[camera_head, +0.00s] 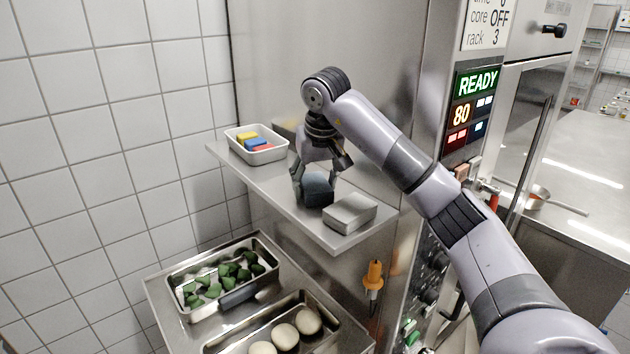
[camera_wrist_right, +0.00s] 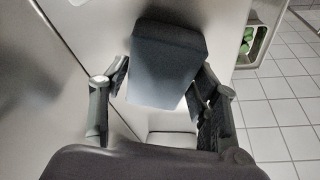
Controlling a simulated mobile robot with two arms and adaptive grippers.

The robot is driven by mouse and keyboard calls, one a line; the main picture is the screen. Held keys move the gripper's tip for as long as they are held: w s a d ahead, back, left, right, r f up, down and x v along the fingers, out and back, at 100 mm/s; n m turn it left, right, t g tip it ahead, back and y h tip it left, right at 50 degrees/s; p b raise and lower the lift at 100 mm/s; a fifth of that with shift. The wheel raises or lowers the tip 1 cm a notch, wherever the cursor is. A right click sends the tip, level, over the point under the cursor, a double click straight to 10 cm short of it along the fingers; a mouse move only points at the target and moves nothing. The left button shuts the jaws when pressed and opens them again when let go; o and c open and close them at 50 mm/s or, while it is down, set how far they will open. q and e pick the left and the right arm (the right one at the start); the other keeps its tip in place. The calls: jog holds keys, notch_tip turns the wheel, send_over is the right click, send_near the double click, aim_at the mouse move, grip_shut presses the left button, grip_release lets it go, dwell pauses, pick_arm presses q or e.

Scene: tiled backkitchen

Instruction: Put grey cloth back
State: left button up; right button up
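The grey cloth (camera_head: 318,191) is a dark blue-grey folded block at the wall shelf, between the fingers of my right gripper (camera_head: 314,177). In the right wrist view the cloth (camera_wrist_right: 167,62) fills the gap between the two fingertips (camera_wrist_right: 163,80), with a finger against each side. My right gripper appears shut on it. The cloth's underside is hidden, so I cannot tell whether it touches the shelf (camera_head: 290,204). My left gripper is not in view.
A light grey block (camera_head: 350,213) lies on the shelf just right of the cloth. A white tray (camera_head: 262,156) with coloured blocks stands at the shelf's left end. Below are a metal pan (camera_head: 180,313) of green pieces and another pan (camera_head: 232,340) with pale round items. An orange-handled tool (camera_head: 373,274) hangs nearby.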

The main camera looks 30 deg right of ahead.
jog(key=o, duration=0.4)
jog(key=shift+c, duration=0.2)
jog(key=shift+r, duration=0.4)
jog(key=b+v, duration=0.1)
jog(key=v, duration=1)
jog(key=shift+r, duration=0.25)
jog(key=shift+s, duration=0.15)
